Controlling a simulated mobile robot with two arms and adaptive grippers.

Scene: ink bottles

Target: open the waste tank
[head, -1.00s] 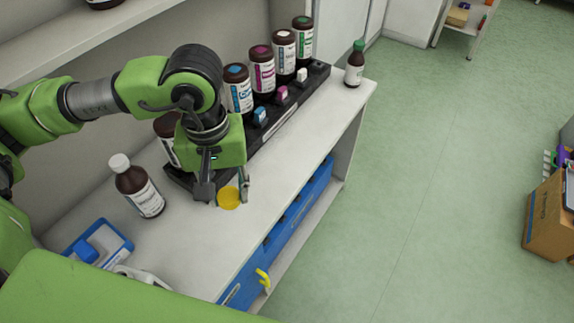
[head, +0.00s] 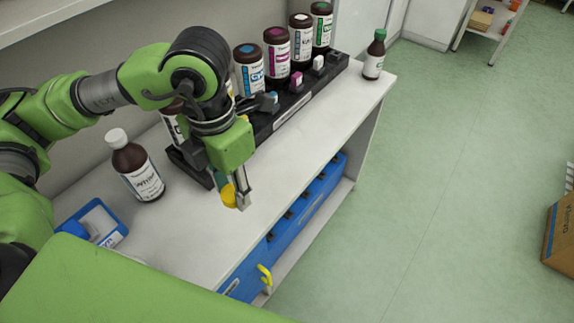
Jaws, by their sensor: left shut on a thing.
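My left gripper (head: 236,193) is over the front part of the white bench, in front of the black bottle rack. It is shut on a round yellow piece (head: 229,194), which is partly hidden by the near finger. Whether the piece touches the bench is not clear. No part is plainly marked as the waste tank. A blue unit (head: 305,207) sits under the bench top, with a yellow hook-shaped handle (head: 265,275) at its near end. My right gripper is not in view.
The black rack (head: 290,105) holds several brown ink bottles with coloured tops. A white-capped brown bottle (head: 137,168) stands left of my gripper and a green-capped one (head: 374,56) at the far end. A blue-and-white item (head: 92,222) lies at left. The bench front is clear.

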